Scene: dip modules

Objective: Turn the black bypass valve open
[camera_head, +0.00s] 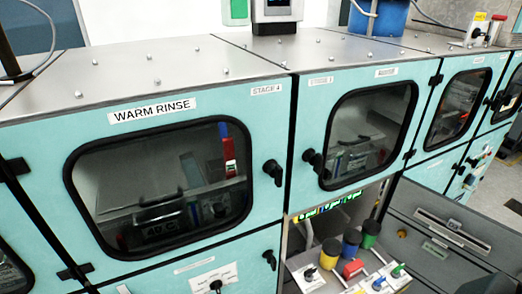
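Several black handles are in view, and no readable label says which is the bypass valve. One black knob (215,285) sits on a white plate on the lower teal panel, at the bottom edge of the view. Another black knob (310,274) sits on a small white plate in the open bay at bottom centre. Whether either is open or closed I cannot tell. Neither of my grippers is in view.
The WARM RINSE door (160,185) and the STAGE 3 door (365,135) are shut, with protruding black latches. The bay holds a red handle (353,268), a green handle (398,270) and blue, yellow and green capped cylinders. A grey drawer unit (450,235) stands at right.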

